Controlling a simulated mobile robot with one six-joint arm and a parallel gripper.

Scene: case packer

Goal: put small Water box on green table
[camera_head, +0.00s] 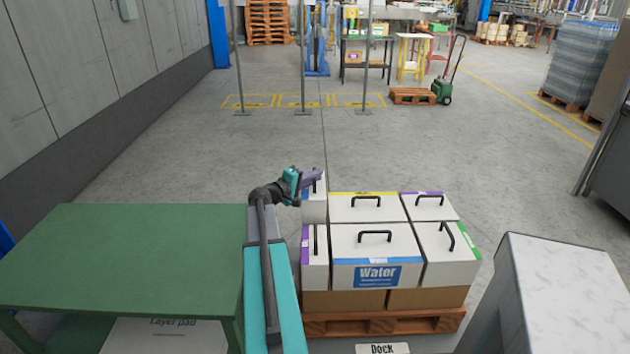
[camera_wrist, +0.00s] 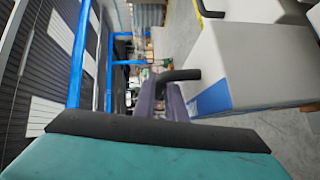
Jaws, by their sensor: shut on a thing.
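The small Water box (camera_head: 314,211) is a narrow white box with a blue strip, at the back left of the stacked boxes. My gripper (camera_head: 310,180) is shut on its black handle from above; the gripper hides part of its top. In the wrist view, the purple fingers (camera_wrist: 162,102) meet the black handle, and the white box (camera_wrist: 265,65) with its blue strip stands at the right. I cannot tell whether the box is lifted off what is beneath it. The green table (camera_head: 130,250) is at the left, its top bare.
A large Water box (camera_head: 375,245) and white boxes with yellow (camera_head: 365,207), purple (camera_head: 428,207) and green (camera_head: 450,242) strips stand close beside it. A narrow purple-strip box (camera_head: 315,262) is in front. Brown cartons and a pallet (camera_head: 385,322) are below. A marble-topped block (camera_head: 565,270) stands right.

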